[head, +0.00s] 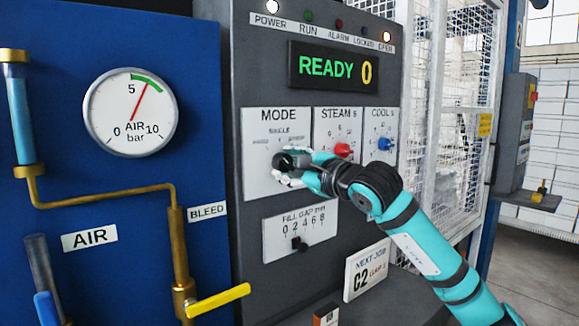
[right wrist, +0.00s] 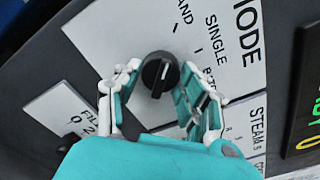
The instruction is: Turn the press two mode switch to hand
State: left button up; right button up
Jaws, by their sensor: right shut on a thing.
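The MODE switch is a black round knob (head: 290,160) on a white MODE plate (head: 262,185) on the grey press panel. In the right wrist view the knob (right wrist: 158,70) has a short white mark, with the labels HAND, only partly visible, and SINGLE beside it. I cannot tell exactly which label the mark points to. My right gripper (head: 292,166) is shut on the knob. In the right wrist view its fingers (right wrist: 160,80) stand on either side of the knob and partly hide the plate. My left gripper is not in view.
Red STEAM (head: 343,150) and blue COOL (head: 385,144) knobs sit right of the MODE plate. A FILL GAP slider (head: 299,244) is below. The display (head: 335,68) reads READY 0. A yellow bleed lever (head: 217,300) projects at lower left.

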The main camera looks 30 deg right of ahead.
jog(key=o, duration=1.2)
jog(key=shift+s+d, duration=0.2)
jog(key=shift+s, duration=2.8)
jog(key=shift+s+d, duration=0.2)
jog(key=shift+s, duration=2.8)
